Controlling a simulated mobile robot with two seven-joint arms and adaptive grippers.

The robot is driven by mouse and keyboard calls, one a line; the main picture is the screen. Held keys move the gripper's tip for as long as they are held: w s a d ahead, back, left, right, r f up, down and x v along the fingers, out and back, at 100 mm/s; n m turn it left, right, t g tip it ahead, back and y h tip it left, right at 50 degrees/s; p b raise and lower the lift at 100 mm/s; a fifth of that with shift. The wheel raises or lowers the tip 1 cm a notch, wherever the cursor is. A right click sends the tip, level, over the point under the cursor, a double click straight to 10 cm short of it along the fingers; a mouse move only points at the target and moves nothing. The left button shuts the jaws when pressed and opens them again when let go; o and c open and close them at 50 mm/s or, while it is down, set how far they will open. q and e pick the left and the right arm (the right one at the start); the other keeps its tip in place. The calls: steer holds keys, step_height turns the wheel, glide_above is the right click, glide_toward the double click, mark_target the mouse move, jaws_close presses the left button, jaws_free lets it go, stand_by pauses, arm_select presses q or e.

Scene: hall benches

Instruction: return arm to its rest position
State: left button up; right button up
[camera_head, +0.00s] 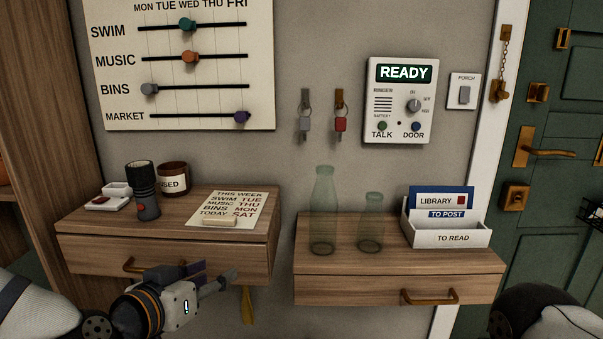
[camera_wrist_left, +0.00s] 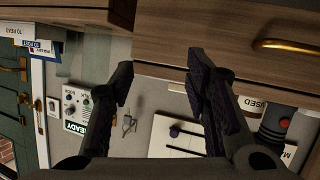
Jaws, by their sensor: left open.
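My left gripper (camera_head: 212,277) is low on the left in the head view, in front of the left drawer unit (camera_head: 85,250). Its jaws are apart with nothing between them. In the left wrist view, two dark fingers of the gripper (camera_wrist_left: 160,72) stand wide apart, with the wall and the edge of a wooden drawer unit (camera_wrist_left: 225,30) beyond them. My right arm shows only as a dark and pale link at the lower right of the head view. The right gripper is out of view.
On the left unit are a dark flashlight (camera_head: 144,195), a jar (camera_head: 173,179) and a paper note (camera_head: 238,205). The right unit (camera_head: 335,280) holds two glass bottles (camera_head: 323,215) (camera_head: 371,225) and a letter holder (camera_head: 447,237). A yellow strip (camera_head: 247,306) hangs below the left unit.

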arm_select(q)
steer(key=s+d+f+g, duration=0.2)
steer(key=s+f+g, duration=0.5)
steer(key=s+f, duration=1.2)
steer(key=s+a+f+g+y, duration=0.1)
steer(key=s+a+f+g, duration=0.1)
steer(key=s, duration=0.6)
steer(key=s+a+f+n+g+y+p, duration=0.1)
steer(key=s+a+f+g+y, duration=0.1)
steer(key=s, duration=0.7)
steer(key=s+a+f+n+g+y, duration=0.1)
steer(key=s+a+f+g, duration=0.2)
steer(key=s, duration=0.6)
steer(key=shift+a+f+g+y, duration=0.25)
steer(key=shift+a+g+y, duration=0.05)
steer(key=shift+a+g, duration=0.55)
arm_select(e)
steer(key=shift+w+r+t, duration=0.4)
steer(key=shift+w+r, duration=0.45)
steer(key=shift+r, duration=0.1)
